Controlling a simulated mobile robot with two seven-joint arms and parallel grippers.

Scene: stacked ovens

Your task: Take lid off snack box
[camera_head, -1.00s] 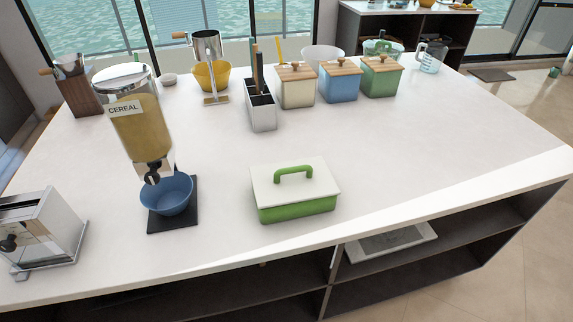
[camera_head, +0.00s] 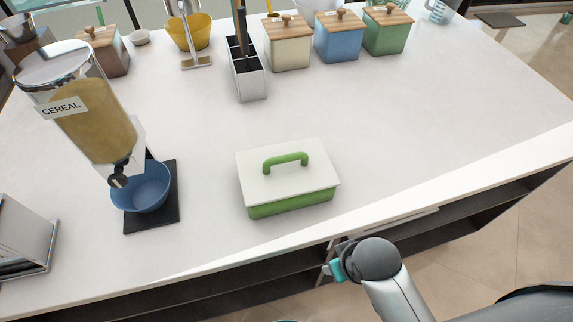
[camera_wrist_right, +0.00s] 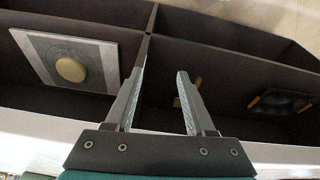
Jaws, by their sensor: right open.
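The snack box (camera_head: 290,207) is a green rectangular box near the front edge of the counter. Its white lid (camera_head: 262,178) sits on top, with a green arched handle (camera_head: 286,160). My right arm comes in at the lower right of the head view, in front of the counter edge, apart from the box. In the right wrist view my right gripper (camera_wrist_right: 158,75) is open and empty, facing the shelves under the counter. The box does not show in the right wrist view. My left gripper is not in view.
A cereal dispenser (camera_head: 90,120) with a blue bowl (camera_head: 143,187) stands left of the box. Canisters (camera_head: 338,38) and a utensil holder (camera_head: 247,80) stand behind. The counter right of the box is clear. The shelf (camera_wrist_right: 210,60) below holds a white board (camera_wrist_right: 40,55).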

